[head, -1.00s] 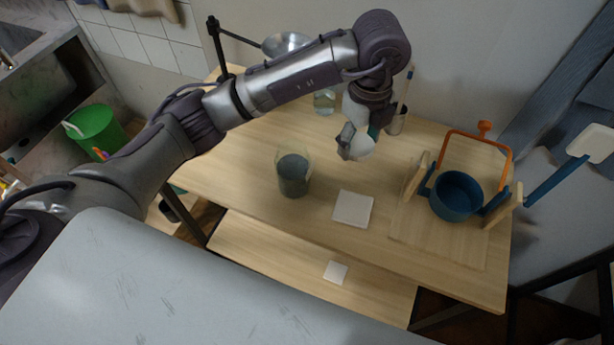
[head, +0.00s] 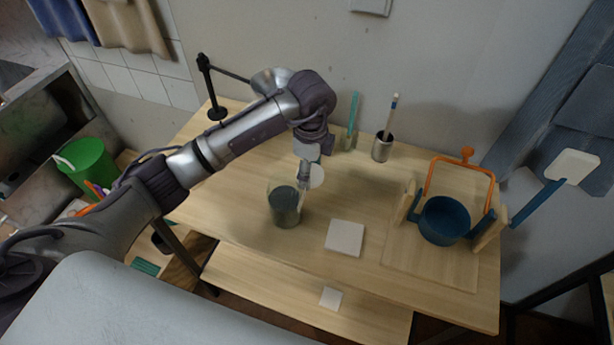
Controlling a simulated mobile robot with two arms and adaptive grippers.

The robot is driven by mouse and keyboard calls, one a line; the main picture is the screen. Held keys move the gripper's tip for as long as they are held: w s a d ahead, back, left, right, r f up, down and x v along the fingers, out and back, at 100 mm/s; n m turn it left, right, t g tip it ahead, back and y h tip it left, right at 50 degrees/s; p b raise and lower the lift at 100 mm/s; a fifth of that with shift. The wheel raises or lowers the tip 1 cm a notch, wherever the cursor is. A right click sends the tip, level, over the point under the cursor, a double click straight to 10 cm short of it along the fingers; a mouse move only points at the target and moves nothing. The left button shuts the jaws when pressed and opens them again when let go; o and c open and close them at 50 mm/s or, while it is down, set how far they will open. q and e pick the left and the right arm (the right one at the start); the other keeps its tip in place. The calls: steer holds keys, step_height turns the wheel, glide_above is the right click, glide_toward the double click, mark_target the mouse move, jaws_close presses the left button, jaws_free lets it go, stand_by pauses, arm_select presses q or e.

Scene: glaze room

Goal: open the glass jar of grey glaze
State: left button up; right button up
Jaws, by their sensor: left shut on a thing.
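The glass jar (head: 285,208) of dark grey glaze stands upright on the wooden table, left of a white square tile. No lid shows on its mouth. My left gripper (head: 308,174) is just above and to the right of the jar in the picture. It is shut on a pale round disc (head: 317,177) that looks like a lid, held tilted beside the jar's rim. The fingers partly overlap the jar's right edge, so I cannot tell whether they touch it. My right gripper is not in view.
The white tile (head: 344,238) lies right of the jar. A metal cup (head: 382,147) with a brush stands at the back. The table between the cup and tile is clear.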

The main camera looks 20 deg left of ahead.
arm_select(q)
steer(key=shift+w+a+f, duration=0.15)
steer(key=shift+a+f, duration=0.05)
steer(key=shift+a, duration=0.1)
steer(key=shift+a+f, duration=0.1)
steer(key=shift+f, duration=0.15)
step_height(320, 180, down, 2)
steer(key=shift+f+p, duration=0.25)
steer(key=shift+p, duration=0.35)
steer(key=shift+f, duration=0.55)
steer(key=shift+f, duration=0.1)
steer(key=shift+f, duration=0.15)
steer(key=o, duration=1)
